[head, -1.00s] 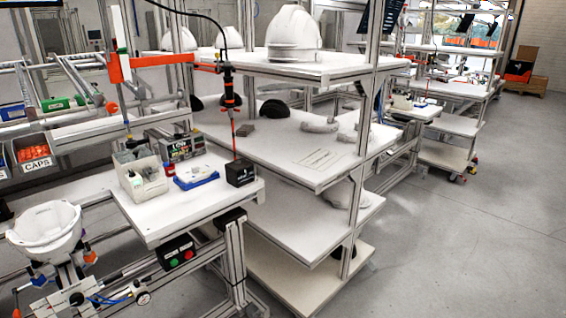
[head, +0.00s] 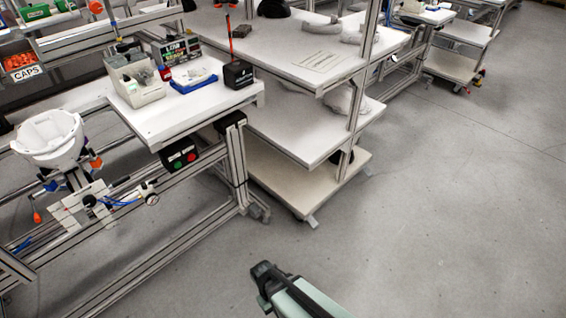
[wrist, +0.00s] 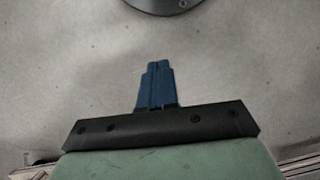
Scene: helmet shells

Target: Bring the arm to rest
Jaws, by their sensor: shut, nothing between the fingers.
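My gripper (wrist: 156,68) shows in the wrist view, with its two blue fingers together and nothing between them. Plain grey floor lies behind the fingers. In the head view, a pale green and black part of my arm reaches in at the bottom centre, over open floor. The fingers cannot be made out there. The arm touches nothing that I can see.
A white helmet shell (head: 48,137) sits in a fixture at the left. A white workbench (head: 190,118) holds a bin, a blue tray (head: 194,84) and a black box (head: 238,74). A shelf rack (head: 300,137) stands behind. The floor (head: 440,220) at right is clear.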

